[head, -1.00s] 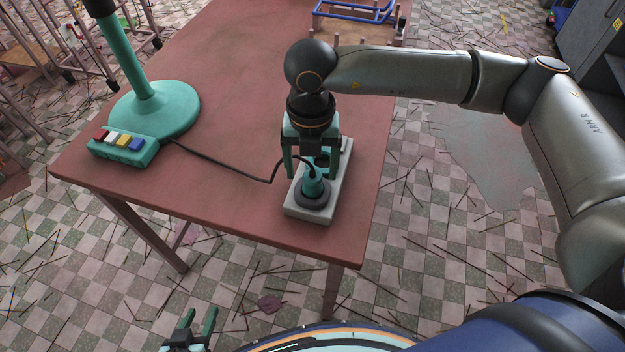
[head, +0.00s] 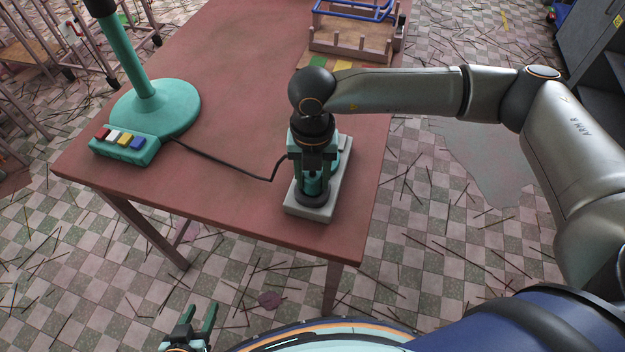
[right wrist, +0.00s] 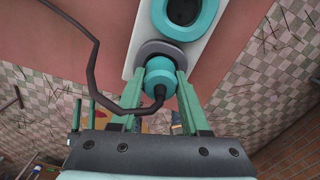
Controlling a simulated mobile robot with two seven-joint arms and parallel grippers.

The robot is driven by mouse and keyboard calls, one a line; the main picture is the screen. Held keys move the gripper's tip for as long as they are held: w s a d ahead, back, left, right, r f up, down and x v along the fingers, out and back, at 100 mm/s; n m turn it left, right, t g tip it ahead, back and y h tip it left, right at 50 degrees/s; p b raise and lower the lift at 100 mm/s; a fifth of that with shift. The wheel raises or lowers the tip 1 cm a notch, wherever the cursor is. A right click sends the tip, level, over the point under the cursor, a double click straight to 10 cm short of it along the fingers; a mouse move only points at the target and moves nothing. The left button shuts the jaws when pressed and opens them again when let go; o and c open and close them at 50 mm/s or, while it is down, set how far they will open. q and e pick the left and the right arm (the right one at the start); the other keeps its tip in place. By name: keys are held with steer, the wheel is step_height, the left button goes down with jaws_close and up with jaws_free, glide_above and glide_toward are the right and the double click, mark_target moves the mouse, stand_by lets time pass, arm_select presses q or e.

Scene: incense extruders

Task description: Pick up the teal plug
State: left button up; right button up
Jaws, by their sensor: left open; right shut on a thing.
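The teal plug (head: 312,184) stands upright in the dark round socket at the near end of a pale block (head: 318,213) on the table. Its black cable (head: 232,169) leaves its top and runs left across the table. My right gripper (head: 314,178) is shut on the plug from above and partly hides it. In the right wrist view the plug (right wrist: 160,78) sits between the two green fingers of the right gripper (right wrist: 162,98), with a grey collar beyond it. My left gripper (head: 197,322) is open and empty at the bottom, off the table.
A button box (head: 124,146) with coloured buttons and a teal round stand base (head: 155,108) are on the left of the red table (head: 235,100). A teal ring (right wrist: 182,12) is on the same block. A blue-framed wooden rack (head: 352,35) stands at the back.

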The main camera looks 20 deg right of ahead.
jaws_close()
steer(key=shift+r, duration=0.1)
